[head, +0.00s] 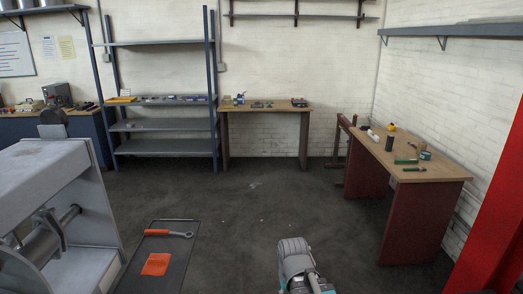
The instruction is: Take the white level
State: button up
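A small white elongated object (372,135), which may be the white level, lies toward the far left edge of the wooden-topped bench (425,174) on the right. It is too small to make out in detail. A dark cylinder (389,145) stands near it on the bench, and a yellow object (391,127) is behind it. My grey and teal arm shows at the bottom middle of the head view, on the floor side and well away from the bench. My gripper's fingers do not show.
Green tools (406,161) and a green box (424,155) lie nearer on the right bench. A dark tray (158,262) with an orange-handled wrench (168,233) and orange cloth (156,264) is at lower left, by a grey machine (50,185). The middle floor is clear.

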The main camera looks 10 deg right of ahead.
aim_at(375, 138)
jog(key=z, duration=0.25)
jog(key=i, duration=1.55)
jog(key=z, duration=0.45)
jog(key=i, duration=0.75)
jog(key=z, duration=0.35)
jog(key=i, duration=1.3)
jog(key=z, duration=0.25)
